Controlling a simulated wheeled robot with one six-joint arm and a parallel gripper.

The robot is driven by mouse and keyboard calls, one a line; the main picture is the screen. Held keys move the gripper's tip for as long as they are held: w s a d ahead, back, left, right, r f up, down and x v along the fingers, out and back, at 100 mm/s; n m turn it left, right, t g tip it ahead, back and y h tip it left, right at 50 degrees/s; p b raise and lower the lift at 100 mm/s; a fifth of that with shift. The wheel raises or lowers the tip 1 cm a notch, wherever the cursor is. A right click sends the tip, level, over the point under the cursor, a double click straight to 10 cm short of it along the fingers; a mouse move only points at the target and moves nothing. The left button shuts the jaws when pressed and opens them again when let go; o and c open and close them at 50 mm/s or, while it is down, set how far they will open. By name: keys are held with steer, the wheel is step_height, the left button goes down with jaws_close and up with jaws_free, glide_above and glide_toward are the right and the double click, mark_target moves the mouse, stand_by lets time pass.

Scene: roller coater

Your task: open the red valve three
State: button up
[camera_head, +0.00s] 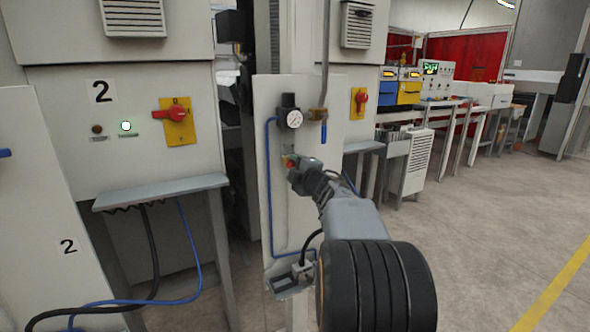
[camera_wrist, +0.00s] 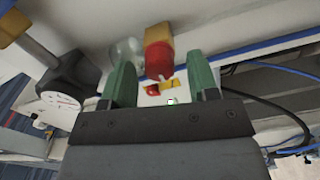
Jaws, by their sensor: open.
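In the wrist view, a red knob (camera_wrist: 158,60) on a yellow base (camera_wrist: 159,38) lies between the two green fingers of my gripper (camera_wrist: 160,62). The fingers are apart, with gaps showing on both sides of the knob. In the head view, my gripper (camera_head: 290,161) is at the pale panel (camera_head: 265,100), just below the round gauge (camera_head: 294,118). Only a little red shows at the fingertips there, and my gripper covers most of it. No number three is readable, so I cannot tell from a label which valve this is.
The gauge also shows in the wrist view (camera_wrist: 60,98). A blue hose (camera_head: 268,190) runs down the panel. Open floor (camera_head: 480,225) lies right.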

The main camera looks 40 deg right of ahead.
steer(key=s+a+p, duration=0.1)
steer(key=s, duration=1.2)
steer(key=shift+s+a, duration=0.35)
steer(key=shift+a, duration=0.05)
steer(key=w+a+r+m+g+h+p, duration=0.1)
steer(key=a+r+m+g+h+p, duration=0.2)
steer(key=a+r+m+g+p, duration=0.55)
steer(key=s+a+f+m+g+y+p, duration=0.2)
steer(key=s+a+f+y+p, duration=0.1)
steer(key=a, duration=0.5)
steer(key=s+a+f+m+g+y+p, duration=0.2)
steer(key=s+a+f+p, duration=0.3)
steer(key=s+a+p, duration=0.3)
steer(key=shift+s+a+f+m+g+y, duration=0.3)
steer(key=shift+a+m+g+y, duration=0.1)
steer(key=shift+m+g, duration=0.4)
